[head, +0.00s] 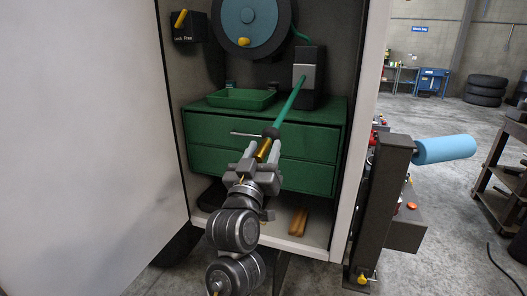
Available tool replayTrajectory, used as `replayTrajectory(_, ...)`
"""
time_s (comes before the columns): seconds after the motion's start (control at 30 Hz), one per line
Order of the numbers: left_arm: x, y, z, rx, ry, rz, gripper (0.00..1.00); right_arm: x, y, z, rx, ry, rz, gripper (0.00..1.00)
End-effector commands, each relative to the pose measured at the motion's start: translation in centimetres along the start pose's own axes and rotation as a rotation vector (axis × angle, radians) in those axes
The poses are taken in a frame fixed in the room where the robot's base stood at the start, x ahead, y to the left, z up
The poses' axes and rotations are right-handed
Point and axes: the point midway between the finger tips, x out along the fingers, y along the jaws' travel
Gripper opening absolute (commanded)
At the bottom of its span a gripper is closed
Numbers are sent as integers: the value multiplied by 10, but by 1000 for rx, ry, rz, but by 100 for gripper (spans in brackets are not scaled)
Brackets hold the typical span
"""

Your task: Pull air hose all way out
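The teal air hose (291,99) runs from a reel (249,18) at the top of the cabinet, behind a black and grey guide box (309,76), then down and left toward my gripper. It ends in a dark collar and a brass fitting (264,149). My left gripper (259,157) has its fingers around the brass fitting and appears shut on it, in front of the green drawers. The stretch of hose between guide and fitting looks straight. My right gripper is not in view.
A green tray (241,98) sits on the green drawer unit (310,180). A lever box marked Lock and Free (187,26) is on the cabinet's left wall. The white door (80,150) stands at left.

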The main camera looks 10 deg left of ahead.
Motion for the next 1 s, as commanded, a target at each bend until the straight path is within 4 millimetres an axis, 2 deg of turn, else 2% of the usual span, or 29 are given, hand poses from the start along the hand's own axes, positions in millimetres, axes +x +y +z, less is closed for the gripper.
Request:
replayTrajectory(0.27,0,0,0,-1,0,-1,44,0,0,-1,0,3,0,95)
replayTrajectory(0.37,-7,0,-1,-2,0,-1,44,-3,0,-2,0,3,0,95)
replayTrajectory(0.8,-86,0,0,-2,-4,-1,44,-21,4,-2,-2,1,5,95)
replayTrajectory(1.0,-105,0,0,-1,-1,-1,44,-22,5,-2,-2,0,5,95)
